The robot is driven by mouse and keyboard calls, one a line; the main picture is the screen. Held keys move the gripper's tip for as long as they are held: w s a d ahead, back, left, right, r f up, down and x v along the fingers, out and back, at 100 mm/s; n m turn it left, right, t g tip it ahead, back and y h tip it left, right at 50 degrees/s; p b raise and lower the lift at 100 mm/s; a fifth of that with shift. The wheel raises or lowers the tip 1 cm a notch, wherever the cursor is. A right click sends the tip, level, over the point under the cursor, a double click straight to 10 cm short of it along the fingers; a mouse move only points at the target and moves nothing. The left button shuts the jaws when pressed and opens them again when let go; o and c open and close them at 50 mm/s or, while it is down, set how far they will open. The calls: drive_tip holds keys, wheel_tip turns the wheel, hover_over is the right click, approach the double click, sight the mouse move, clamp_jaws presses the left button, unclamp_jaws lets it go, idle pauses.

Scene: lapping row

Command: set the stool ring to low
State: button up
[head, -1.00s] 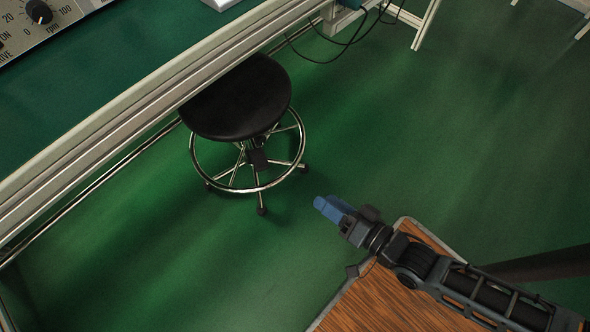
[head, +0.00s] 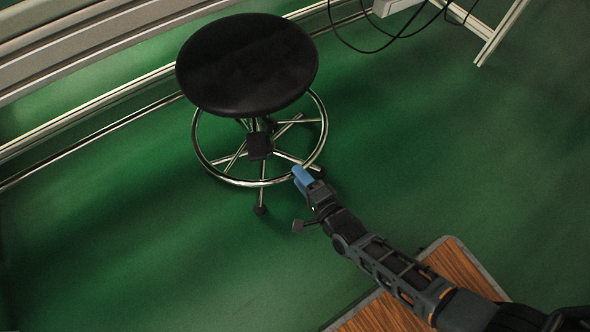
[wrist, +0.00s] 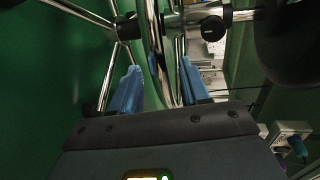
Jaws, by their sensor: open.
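The stool has a round black seat (head: 247,62) over a chrome foot ring (head: 240,183). The ring is joined to a dark hub (head: 259,146) on the column, above the splayed legs. My gripper (head: 299,174), with blue fingers, is at the near right edge of the ring. In the wrist view, the ring (wrist: 154,40) runs between the two open fingers (wrist: 158,92), with a finger on each side. I cannot tell whether either finger touches it. The dark hub (wrist: 213,28) shows beyond, and the seat's dark underside (wrist: 285,40) is at the right.
A bench frame rail (head: 90,118) runs behind the stool at the left. Black cables (head: 385,40) hang at the back, near a pale leg (head: 502,32). A wood-grain top (head: 455,265) lies below my arm. Green floor is clear left and right.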

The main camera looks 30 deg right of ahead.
drive_tip(key=shift+w+f+b, duration=0.25)
drive_tip(key=shift+w+b, duration=0.05)
drive_tip(key=shift+w, duration=0.7)
drive_tip(key=shift+w+f+b, duration=0.2)
drive_tip(key=shift+w+b, duration=0.05)
drive_tip(key=shift+w, duration=0.7)
drive_tip(key=shift+c, duration=0.2)
clamp_jaws()
